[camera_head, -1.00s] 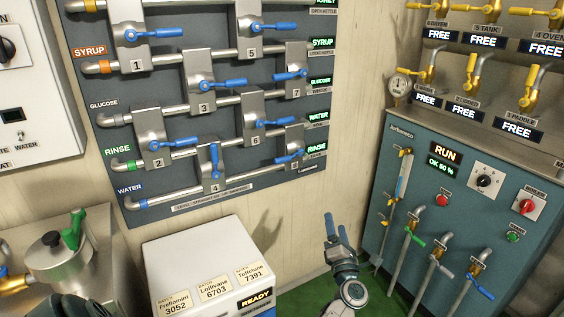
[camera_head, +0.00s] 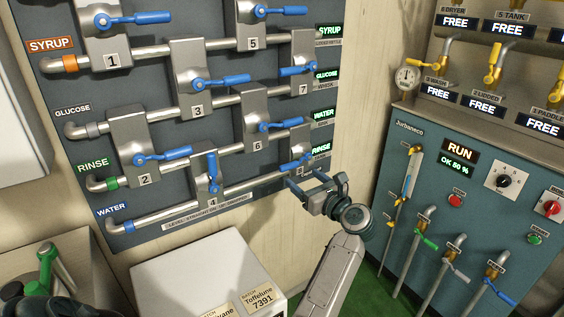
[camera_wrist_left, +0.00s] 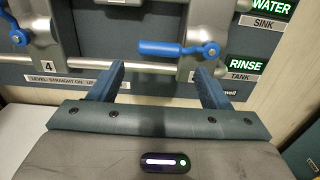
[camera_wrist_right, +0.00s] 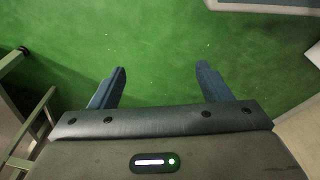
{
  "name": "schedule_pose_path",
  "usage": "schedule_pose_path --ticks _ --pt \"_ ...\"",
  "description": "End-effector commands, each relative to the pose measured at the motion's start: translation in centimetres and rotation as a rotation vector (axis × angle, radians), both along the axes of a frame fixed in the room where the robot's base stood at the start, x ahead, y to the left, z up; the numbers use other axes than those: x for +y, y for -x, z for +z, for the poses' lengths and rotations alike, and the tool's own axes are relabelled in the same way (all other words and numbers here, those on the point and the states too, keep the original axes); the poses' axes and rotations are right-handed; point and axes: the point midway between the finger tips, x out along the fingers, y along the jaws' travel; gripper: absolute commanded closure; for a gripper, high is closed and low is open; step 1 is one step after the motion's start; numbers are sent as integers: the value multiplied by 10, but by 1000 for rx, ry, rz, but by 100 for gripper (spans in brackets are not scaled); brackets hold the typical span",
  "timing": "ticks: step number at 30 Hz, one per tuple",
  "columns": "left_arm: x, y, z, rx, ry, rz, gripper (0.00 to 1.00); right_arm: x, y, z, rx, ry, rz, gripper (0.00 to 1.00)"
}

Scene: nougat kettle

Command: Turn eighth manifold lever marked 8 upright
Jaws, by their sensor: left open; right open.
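The blue lever 8 (camera_head: 297,163) is at the lower right of the manifold panel, by the RINSE label. In the left wrist view its blue handle (camera_wrist_left: 172,48) lies about level, pointing left from its pivot on the grey valve block. My left gripper (camera_head: 306,182) is open and empty just below lever 8. In the left wrist view the left gripper's fingers (camera_wrist_left: 160,82) stand apart below the handle, with no clear contact. My right gripper (camera_wrist_right: 161,76) is open and empty over green floor in the right wrist view.
Lever 4 (camera_head: 212,172) stands upright to the left of lever 8. Levers 6 (camera_head: 280,126) and 7 (camera_head: 297,70) are above, handles near level. A white box (camera_head: 190,275) stands below the panel. The teal machine (camera_head: 460,180) is at the right.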

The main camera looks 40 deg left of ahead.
Motion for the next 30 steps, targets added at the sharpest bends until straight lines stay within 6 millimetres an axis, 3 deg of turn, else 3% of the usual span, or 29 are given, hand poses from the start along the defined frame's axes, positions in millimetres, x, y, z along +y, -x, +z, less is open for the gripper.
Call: schedule_pose_path --ticks 9,15,28,30 --pt "56 -22 4 2 -7 3 29 -4 20 -39 30 -2 -7 29" --pt "81 -33 2 3 -4 2 29 -6 29 -56 33 -3 -8 29" --pt "91 -37 0 1 -3 1 29 -7 31 -63 31 -2 -9 29" --pt "91 -37 0 1 -3 1 43 -7 31 -63 31 -2 -9 29"
